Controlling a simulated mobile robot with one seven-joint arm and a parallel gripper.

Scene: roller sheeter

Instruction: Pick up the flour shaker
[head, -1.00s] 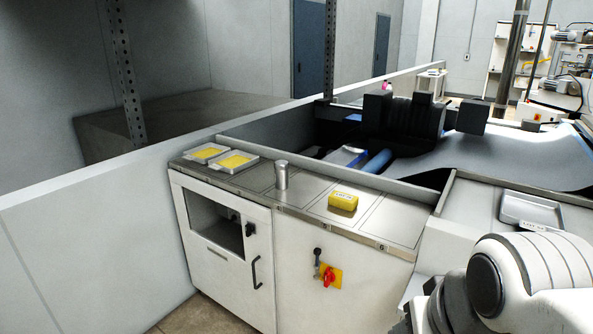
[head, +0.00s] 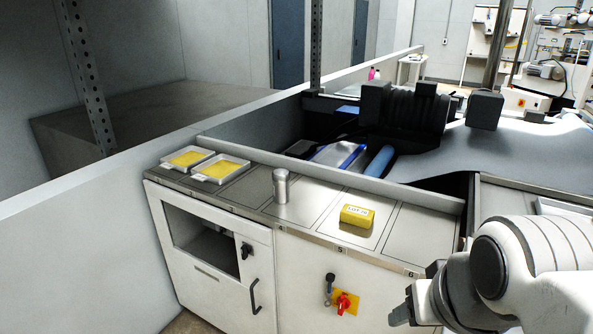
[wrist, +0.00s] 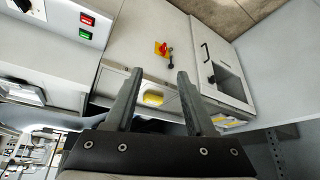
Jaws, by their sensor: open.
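The flour shaker appears to be the silver metal cylinder (head: 281,186), standing upright on the steel counter (head: 240,200) in the head view, between the yellow trays and a yellow block. My gripper (wrist: 158,74) is open and empty in the wrist view, its two fingers spread and pointing towards the counter. In the head view my arm is at the lower right, well apart from the shaker. I cannot make out the shaker in the wrist view; a finger may hide it.
A yellow labelled block (head: 357,216) lies right of the shaker. Two shallow trays with yellow contents (head: 220,170) sit at the counter's left end. A low partition (head: 330,178) runs behind the counter. A red switch (head: 343,302) is on the cabinet front.

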